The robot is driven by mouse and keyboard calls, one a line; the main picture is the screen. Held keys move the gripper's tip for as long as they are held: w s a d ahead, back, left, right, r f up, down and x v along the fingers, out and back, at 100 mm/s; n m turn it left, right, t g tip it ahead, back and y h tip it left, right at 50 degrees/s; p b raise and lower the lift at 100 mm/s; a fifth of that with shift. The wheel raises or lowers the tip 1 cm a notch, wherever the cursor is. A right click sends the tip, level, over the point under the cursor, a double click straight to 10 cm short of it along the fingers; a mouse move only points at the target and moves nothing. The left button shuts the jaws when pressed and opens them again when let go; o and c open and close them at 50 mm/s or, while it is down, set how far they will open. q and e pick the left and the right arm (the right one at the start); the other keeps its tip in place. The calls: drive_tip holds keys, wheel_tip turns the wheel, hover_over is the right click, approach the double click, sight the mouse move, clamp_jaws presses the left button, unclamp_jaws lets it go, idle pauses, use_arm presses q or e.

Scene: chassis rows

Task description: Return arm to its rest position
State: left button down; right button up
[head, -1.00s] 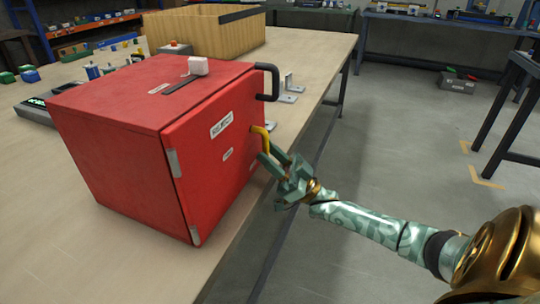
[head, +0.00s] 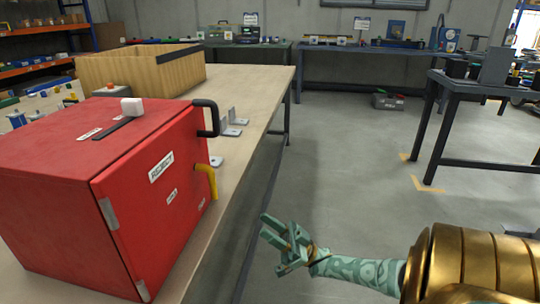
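My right gripper (head: 276,237) is in the head view, over the floor to the right of the table edge. Its green fingers are spread apart with nothing between them. It is clear of the red box (head: 60,140) on the table. The box has a white label reading REJECT on its front, hinges, a black handle (head: 207,118) and a yellow lever (head: 207,180). The front looks shut. A white block (head: 132,106) sits on top. My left gripper is not in view.
The wooden table (head: 262,88) runs along the left, with metal brackets (head: 232,120) and a wooden crate (head: 140,70) on it. A dark workbench (head: 480,92) stands at the right. A grey bin (head: 388,101) sits on the floor farther back. The floor between is clear.

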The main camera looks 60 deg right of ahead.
drive_tip(key=shift+s+d+f, duration=0.15)
drive_tip(key=shift+s+f, duration=0.05)
idle(0.5)
